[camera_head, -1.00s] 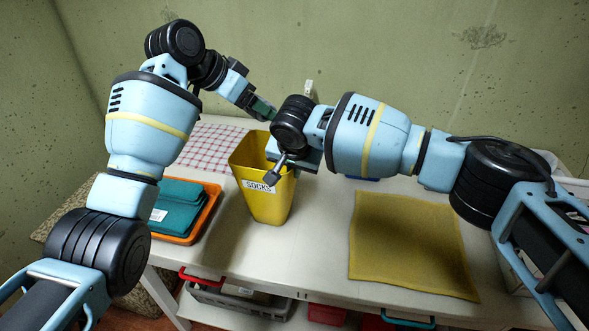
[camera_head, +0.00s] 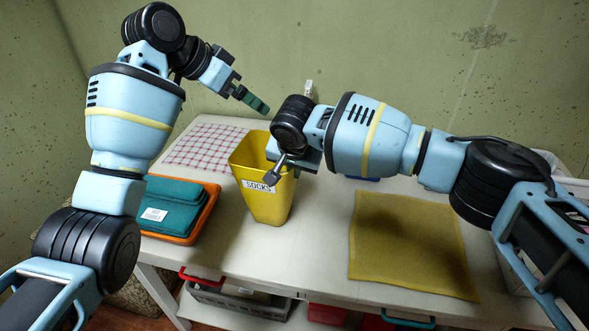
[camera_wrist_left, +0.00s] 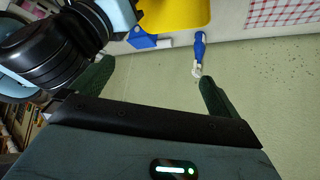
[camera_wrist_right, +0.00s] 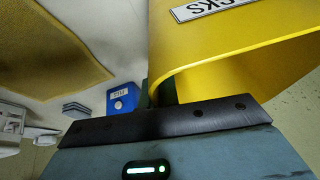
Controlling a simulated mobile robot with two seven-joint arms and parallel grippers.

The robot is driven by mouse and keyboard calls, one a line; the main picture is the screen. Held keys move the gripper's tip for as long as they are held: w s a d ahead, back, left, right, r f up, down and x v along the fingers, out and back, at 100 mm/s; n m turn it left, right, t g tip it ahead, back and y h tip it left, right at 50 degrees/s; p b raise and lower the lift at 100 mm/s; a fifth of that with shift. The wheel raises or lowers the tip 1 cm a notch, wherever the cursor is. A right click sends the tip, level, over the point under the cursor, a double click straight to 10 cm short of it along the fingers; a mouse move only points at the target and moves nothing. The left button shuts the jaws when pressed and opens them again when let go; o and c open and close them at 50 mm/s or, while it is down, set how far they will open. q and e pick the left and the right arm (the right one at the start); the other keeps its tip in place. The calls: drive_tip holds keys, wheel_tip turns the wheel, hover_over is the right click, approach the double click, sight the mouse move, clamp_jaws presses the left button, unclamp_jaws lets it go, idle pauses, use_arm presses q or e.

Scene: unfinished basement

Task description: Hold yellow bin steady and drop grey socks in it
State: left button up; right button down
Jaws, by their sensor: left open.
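The yellow bin (camera_head: 265,200), labelled SOCKS, stands upright on the white table, left of its middle. My right gripper (camera_head: 279,168) is at its rim, and in the right wrist view the bin's yellow wall (camera_wrist_right: 225,60) runs between its closely set fingers. My left gripper (camera_head: 252,101) is up behind and left of the bin, apart from it. In the left wrist view its two green fingers stand wide apart with nothing between them (camera_wrist_left: 152,85).
An orange tray (camera_head: 211,213) with folded teal cloth (camera_head: 173,203) lies left of the bin. A checked cloth (camera_head: 205,147) is behind it. A yellow mat (camera_head: 405,245) lies to the right. A blue labelled box (camera_wrist_right: 122,99) shows in the right wrist view.

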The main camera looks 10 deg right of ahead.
use_arm(q)
drive_tip(key=v, duration=0.8)
drive_tip(key=shift+r, duration=0.1)
idle(0.4)
use_arm(e)
drive_tip(key=c, duration=1.6)
unclamp_jaws()
drive_tip(key=v, duration=1.2)
